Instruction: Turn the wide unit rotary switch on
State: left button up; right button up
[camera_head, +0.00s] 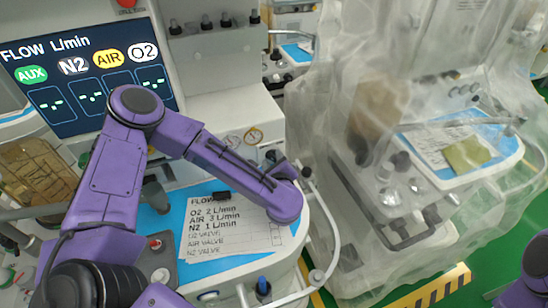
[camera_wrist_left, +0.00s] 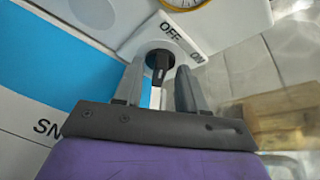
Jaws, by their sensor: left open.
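The rotary switch (camera_wrist_left: 160,62) is a black knob on a white plate (camera_wrist_left: 185,45) marked OFF and ON, in the left wrist view. Its grip bar points down in that picture; I cannot tell surely which mark it is set to. My left gripper (camera_wrist_left: 160,72) is open, one grey finger on each side of the knob. Whether the fingers touch it is not clear. In the head view my purple left arm reaches right across the cart, and its wrist mostly hides the switch and fingers. My right gripper is out of view; only part of my right arm shows at the lower right edge.
A flow screen (camera_head: 85,75) stands at the upper left. A paper sheet (camera_head: 225,240) lies on the blue worktop below my arm. A plastic-draped cart (camera_head: 400,130) stands at the right. A yellow-rimmed gauge (camera_wrist_left: 185,3) sits above the switch.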

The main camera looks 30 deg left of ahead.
pick_arm(q)
jog(key=shift+s+r, duration=0.2)
jog(key=shift+s, duration=0.05)
jog(key=shift+w+f, duration=0.1)
grip_shut()
jog(key=m, duration=0.1)
jog(key=m+g+y, duration=0.1)
jog(key=shift+w+d+m+b, duration=0.2)
jog(key=shift+w+m+b, duration=0.05)
jog(key=shift+m+b, duration=0.15)
jog(key=shift+w+d+m+g+y, duration=0.15)
jog(key=shift+m+g+y, duration=0.35)
jog(key=shift+m+g, duration=0.3)
jog(key=shift+w+d+m+g+y+b, duration=0.2)
jog(key=shift+m+g+y+b, duration=0.25)
jog(key=shift+m, duration=0.75)
jog(key=shift+w+d+m+g+y, duration=0.15)
jog(key=shift+m+g+y, duration=0.6)
jog(key=shift+m, duration=0.55)
